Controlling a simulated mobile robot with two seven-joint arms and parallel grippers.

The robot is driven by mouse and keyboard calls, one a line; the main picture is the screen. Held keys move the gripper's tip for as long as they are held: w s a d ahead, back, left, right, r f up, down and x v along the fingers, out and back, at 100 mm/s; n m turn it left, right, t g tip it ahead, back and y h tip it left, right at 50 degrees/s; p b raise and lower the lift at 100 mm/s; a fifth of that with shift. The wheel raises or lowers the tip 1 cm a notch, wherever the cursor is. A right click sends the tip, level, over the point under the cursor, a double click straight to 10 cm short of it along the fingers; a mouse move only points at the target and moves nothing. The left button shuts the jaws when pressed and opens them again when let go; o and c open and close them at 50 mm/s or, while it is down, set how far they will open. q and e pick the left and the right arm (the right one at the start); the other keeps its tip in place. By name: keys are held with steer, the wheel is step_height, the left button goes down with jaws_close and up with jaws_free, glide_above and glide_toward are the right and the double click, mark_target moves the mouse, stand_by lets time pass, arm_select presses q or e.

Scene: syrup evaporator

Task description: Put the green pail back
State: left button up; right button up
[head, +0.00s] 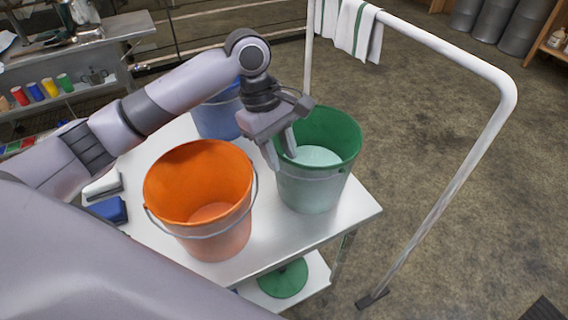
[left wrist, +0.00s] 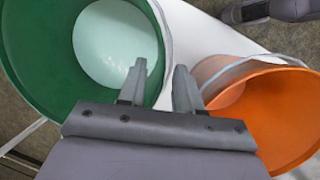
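The green pail (head: 335,130) stands upright on the right end of the metal table, with a pale round surface inside it. It also shows in the left wrist view (left wrist: 40,65). My left gripper (head: 281,150) reaches down at the pail's left rim. In the left wrist view the fingers (left wrist: 160,75) are apart, one inside the pail and one outside, with the rim between them. Gaps show beside the rim, so the gripper looks open. My right gripper cannot be made out in either view.
An orange pail (head: 185,178) with a wire handle stands close on the left, and a blue pail (head: 215,118) behind. A white rail (head: 465,165) with towels (head: 352,25) stands to the right. A green disc (head: 284,279) lies on the lower shelf. The table's front right corner is bare.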

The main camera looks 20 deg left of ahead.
arm_select(q)
steer(key=v, duration=0.8)
